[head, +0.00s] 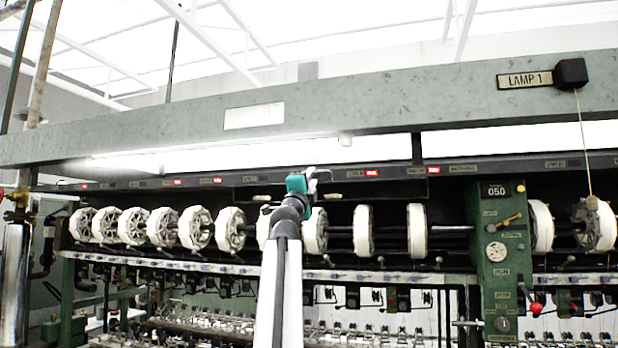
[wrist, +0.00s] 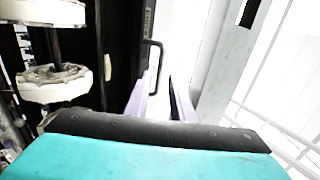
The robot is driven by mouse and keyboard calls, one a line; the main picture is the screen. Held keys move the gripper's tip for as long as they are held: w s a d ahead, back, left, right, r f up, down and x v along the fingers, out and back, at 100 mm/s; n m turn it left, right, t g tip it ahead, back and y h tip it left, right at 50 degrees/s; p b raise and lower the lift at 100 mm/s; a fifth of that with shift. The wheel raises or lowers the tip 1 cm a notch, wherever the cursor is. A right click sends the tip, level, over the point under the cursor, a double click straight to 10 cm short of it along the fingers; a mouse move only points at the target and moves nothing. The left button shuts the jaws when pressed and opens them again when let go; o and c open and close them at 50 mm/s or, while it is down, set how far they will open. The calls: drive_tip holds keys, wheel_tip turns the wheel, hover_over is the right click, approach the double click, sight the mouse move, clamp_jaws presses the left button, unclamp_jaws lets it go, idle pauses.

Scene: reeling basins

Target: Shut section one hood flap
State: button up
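My gripper (head: 313,181) is raised in front of the machine, just below the dark label rail. In the wrist view its two pale fingers (wrist: 162,101) stand apart with a bright gap between them. A black bar handle (wrist: 157,62) on a dark panel (wrist: 125,45) lies just ahead of the fingertips, near the left finger. The dark panel seems to be the hood flap; I cannot tell which section it belongs to or how far it is open. In the head view my arm and gripper hide part of that area.
White reels (head: 363,230) line the machine below the rail, close to my arm. The grey-green beam (head: 400,107) runs above, with the LAMP 1 plate (head: 524,80) and a hanging cord at right. A green control post (head: 503,262) stands right of my arm.

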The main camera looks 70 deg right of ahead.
drive_tip(key=shift+b+x, duration=0.4)
drive_tip(key=shift+x, duration=2.75)
clamp_jaws()
